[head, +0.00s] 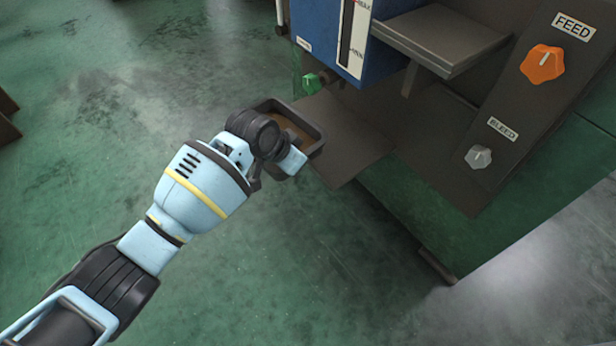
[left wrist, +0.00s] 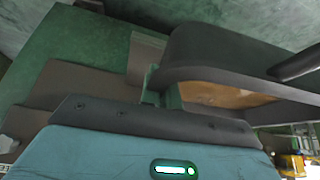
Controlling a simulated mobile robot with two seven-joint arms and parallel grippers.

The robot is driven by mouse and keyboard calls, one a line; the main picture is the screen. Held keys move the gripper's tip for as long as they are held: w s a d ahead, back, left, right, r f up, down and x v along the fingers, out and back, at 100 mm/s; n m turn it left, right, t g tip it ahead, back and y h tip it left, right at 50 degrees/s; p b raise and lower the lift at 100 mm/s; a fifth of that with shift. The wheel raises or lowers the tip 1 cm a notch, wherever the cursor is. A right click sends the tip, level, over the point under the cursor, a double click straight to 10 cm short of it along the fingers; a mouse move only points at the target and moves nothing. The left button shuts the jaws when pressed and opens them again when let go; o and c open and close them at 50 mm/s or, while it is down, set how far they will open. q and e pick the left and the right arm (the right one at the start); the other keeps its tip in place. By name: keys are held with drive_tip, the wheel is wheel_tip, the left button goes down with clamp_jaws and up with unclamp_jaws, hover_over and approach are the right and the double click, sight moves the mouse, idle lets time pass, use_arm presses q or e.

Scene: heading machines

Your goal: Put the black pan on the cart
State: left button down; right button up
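The black pan (head: 304,122) is a dark, open rectangular tray with a brownish inside, beside the machine's lower plate in the head view. In the left wrist view the pan (left wrist: 225,50) fills the upper right, its brown inside partly showing. My left gripper (head: 292,157) is at the pan's near side. In the left wrist view its greenish fingers (left wrist: 162,92) are on either side of the pan's wall and look closed on it. My arm hides part of the pan in the head view. Whether the pan rests on anything is unclear. No cart is recognisable. My right gripper is out of view.
A machine stands on the right, with a blue box (head: 335,35), a grey ledge (head: 440,38), a sloping dark plate (head: 345,140) and a panel with an orange FEED knob (head: 542,64). A small green knob (head: 310,84) is close behind the pan.

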use_arm(q)
wheel_tip(320, 180, down, 5)
drive_tip(key=w+d+m+b, duration=0.1)
drive_tip(key=d+b, duration=0.1)
drive_tip(key=shift+w+d, duration=0.3)
drive_tip(key=shift+w, duration=0.1)
